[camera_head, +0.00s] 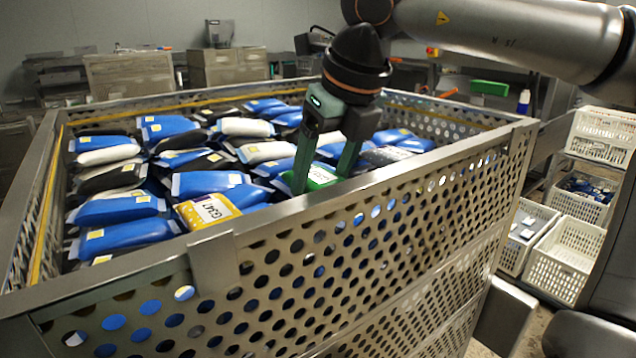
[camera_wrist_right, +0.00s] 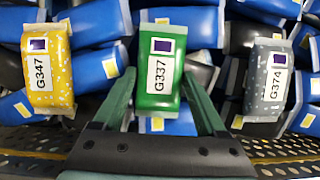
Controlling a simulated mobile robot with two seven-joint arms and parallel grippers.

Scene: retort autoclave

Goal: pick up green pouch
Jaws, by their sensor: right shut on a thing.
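The green pouch (camera_wrist_right: 160,92), labelled G337, lies between the two fingers of my right gripper (camera_wrist_right: 161,85) in the right wrist view. In the head view the green pouch (camera_head: 319,176) shows partly between the fingers of the right gripper (camera_head: 325,180), inside the metal basket near its front wall. The right gripper is shut on the pouch, one finger along each side. Other pouches lie around and beneath it; I cannot tell whether it is clear of them. My left gripper is not in view.
The perforated basket (camera_head: 400,215) has a raised rim close to the gripper. A yellow pouch (camera_head: 208,212) labelled G347 and a grey pouch (camera_wrist_right: 268,82) labelled G374 lie on either side. Many blue, black and white pouches fill the basket. White crates (camera_head: 565,262) stand at right.

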